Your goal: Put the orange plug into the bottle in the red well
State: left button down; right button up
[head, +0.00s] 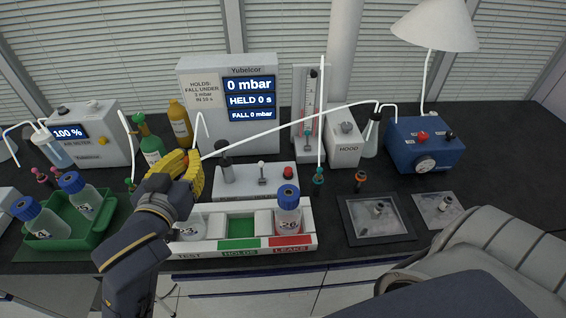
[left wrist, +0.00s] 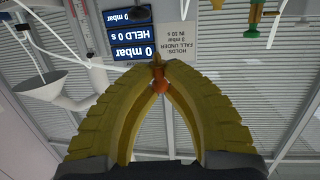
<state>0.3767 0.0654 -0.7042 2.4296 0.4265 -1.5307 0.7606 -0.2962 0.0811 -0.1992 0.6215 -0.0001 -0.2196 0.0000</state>
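My left gripper (head: 190,162) has its yellow fingers closed high above the left part of the white rack (head: 310,241). In the left wrist view its fingertips (left wrist: 160,80) meet around a small orange piece, the orange plug (left wrist: 161,86), mostly hidden by the fingers. A white tube (head: 270,131) runs from the fingertips to the right. The bottle in the red well (head: 287,222) stands upright, with a blue cap with a dark centre (head: 288,193), at the rack's right end, apart from the gripper. My right gripper is not seen.
A green tray (head: 75,240) holds two blue-capped bottles. A teal plug (head: 318,178) and an orange-ringed holder (head: 361,182) stand behind the rack. The gauge reads 0 mbar.

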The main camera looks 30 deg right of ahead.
aim_at(289, 186)
pick_arm(q)
jog(key=s+d+m+g+h, duration=0.1)
jog(key=s+d, duration=0.2)
jog(key=d, duration=0.2)
jog(key=s+d+m+g+h, duration=0.2)
jog(key=s+d, duration=0.2)
jog(key=d, duration=0.2)
jog(key=s+d+m+g+h, duration=0.1)
jog(key=s+d+m+h, duration=0.1)
jog(key=d, duration=0.4)
jog(key=shift+s+d+f+g, duration=0.15)
jog(key=shift+s+g, duration=0.25)
jog(key=shift+s, duration=0.45)
jog(key=shift+s+d+f, duration=0.15)
jog(key=shift+f, duration=0.7)
jog(key=shift+s+d+f, duration=0.1)
jog(key=shift+s+f, duration=0.05)
jog(key=shift+f, duration=0.7)
jog(key=shift+s+d+f, duration=0.15)
jog(key=shift+f, duration=0.7)
jog(key=shift+f, duration=0.95)
jog(key=c, duration=1.5)
grip_release()
jog(key=v, duration=0.7)
jog(key=shift+a, duration=0.25)
jog(key=shift+a, duration=0.1)
